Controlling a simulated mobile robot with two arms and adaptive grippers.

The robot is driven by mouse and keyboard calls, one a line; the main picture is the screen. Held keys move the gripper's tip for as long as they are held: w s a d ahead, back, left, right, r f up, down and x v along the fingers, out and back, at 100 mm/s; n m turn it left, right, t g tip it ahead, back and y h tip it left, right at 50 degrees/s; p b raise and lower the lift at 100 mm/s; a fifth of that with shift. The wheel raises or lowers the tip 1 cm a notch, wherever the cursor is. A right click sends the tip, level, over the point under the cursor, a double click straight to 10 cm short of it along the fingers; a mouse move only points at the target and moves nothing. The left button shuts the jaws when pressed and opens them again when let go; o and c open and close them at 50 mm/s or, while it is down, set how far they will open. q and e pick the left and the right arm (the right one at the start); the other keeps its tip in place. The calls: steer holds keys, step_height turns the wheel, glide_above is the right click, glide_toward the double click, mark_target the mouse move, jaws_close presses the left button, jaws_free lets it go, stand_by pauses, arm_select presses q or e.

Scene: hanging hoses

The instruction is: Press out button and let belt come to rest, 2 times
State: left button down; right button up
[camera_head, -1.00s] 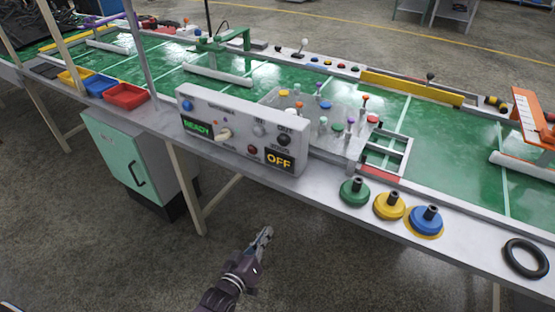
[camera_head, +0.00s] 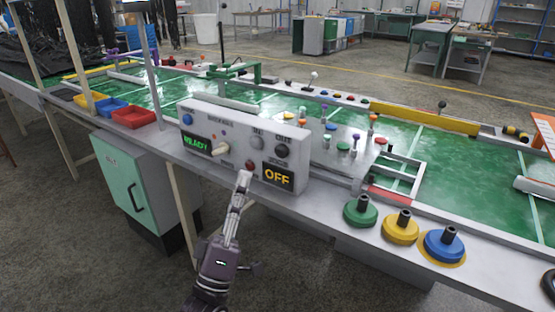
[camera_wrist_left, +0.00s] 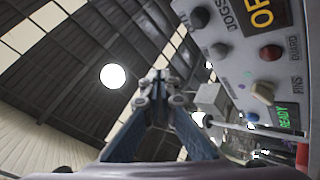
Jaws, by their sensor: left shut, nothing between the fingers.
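The out button (camera_head: 281,151) is a dark round button under the OUT label on the grey control box (camera_head: 222,120). In the left wrist view it is the dark knob (camera_wrist_left: 199,18) at the top. The box's display (camera_head: 277,176) reads OFF and another (camera_head: 197,143) reads READY. The green belt (camera_head: 400,140) runs behind the box. My left gripper (camera_head: 244,176) is shut and empty, in front of the box's lower face, below and left of the out button. Its closed fingers (camera_wrist_left: 158,82) also show in the left wrist view. My right gripper is not in view.
A grey IN button (camera_head: 257,143), red button (camera_head: 250,164) and cream lever (camera_head: 221,148) sit near the out button. Green (camera_head: 360,213), yellow (camera_head: 401,229) and blue (camera_head: 443,246) knobbed discs stand to the right on the bench. The floor in front is open.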

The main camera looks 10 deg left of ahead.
mark_target(281, 152)
arm_select(q)
steer(key=shift+w, duration=0.1)
steer(key=w+d+b, duration=0.3)
steer(key=w, duration=0.5)
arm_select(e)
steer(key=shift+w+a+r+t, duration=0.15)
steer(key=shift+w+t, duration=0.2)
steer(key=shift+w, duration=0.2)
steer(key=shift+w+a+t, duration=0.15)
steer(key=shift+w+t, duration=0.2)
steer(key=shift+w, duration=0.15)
arm_select(q)
steer(key=shift+w+d, duration=0.1)
steer(key=shift+w, duration=0.15)
stand_by(0.5)
steer(key=shift+w+d, duration=0.1)
steer(key=shift+w, duration=0.15)
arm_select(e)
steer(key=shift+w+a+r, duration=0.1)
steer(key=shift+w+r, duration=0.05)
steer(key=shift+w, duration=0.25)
